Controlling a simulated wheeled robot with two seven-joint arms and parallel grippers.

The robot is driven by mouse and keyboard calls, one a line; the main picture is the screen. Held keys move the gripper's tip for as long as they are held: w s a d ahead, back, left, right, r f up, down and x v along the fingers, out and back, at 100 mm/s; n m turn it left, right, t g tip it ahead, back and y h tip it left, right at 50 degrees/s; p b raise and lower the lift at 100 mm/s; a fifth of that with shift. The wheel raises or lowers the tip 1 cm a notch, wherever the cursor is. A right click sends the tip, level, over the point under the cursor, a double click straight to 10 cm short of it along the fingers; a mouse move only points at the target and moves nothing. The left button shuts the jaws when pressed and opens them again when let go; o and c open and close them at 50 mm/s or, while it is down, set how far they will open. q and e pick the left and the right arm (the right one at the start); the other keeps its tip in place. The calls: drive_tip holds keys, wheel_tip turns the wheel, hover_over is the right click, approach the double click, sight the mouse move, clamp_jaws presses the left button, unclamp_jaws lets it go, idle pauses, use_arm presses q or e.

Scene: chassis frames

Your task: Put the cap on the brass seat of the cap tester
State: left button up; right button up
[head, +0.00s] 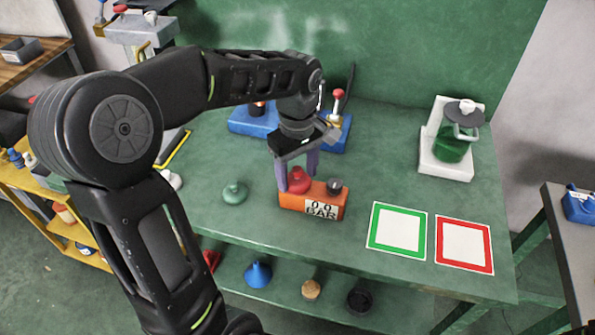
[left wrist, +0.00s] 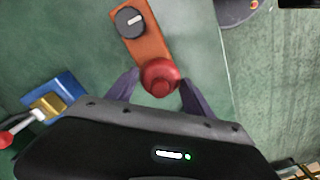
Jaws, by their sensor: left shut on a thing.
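The orange cap tester (head: 331,200) stands on the green bench, with a white "BAR" readout on its front and a dark knob (head: 335,185) on top. My left gripper (head: 298,172) points down, its two purple fingers shut on the red cap (head: 299,181). The cap is over the tester's left end. In the left wrist view the cap (left wrist: 160,77) sits between the fingertips and overlaps the end of the orange body (left wrist: 146,42). The brass seat is not visible, and I cannot tell whether the cap touches it. My right gripper is not in view.
A green cap-like piece (head: 235,192) lies left of the tester. Blue fixtures (head: 254,122) stand behind, one with a red-tipped lever (head: 338,95). A green-framed mat (head: 397,230) and red-framed mat (head: 464,243) lie right. A white stand (head: 446,168) holds a green vessel.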

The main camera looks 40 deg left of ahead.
sight(298, 169)
use_arm(q)
drive_tip(key=o, duration=1.4)
drive_tip(key=shift+r, duration=0.15)
drive_tip(key=shift+r+p, duration=0.65)
drive_tip(key=shift+r, duration=0.45)
wheel_tip(298, 169, up, 7)
drive_tip(key=shift+r, duration=0.15)
wheel_tip(298, 169, up, 4)
drive_tip(key=p, duration=0.2)
drive_tip(key=shift+f+p, duration=0.2)
drive_tip(key=shift+p, duration=0.1)
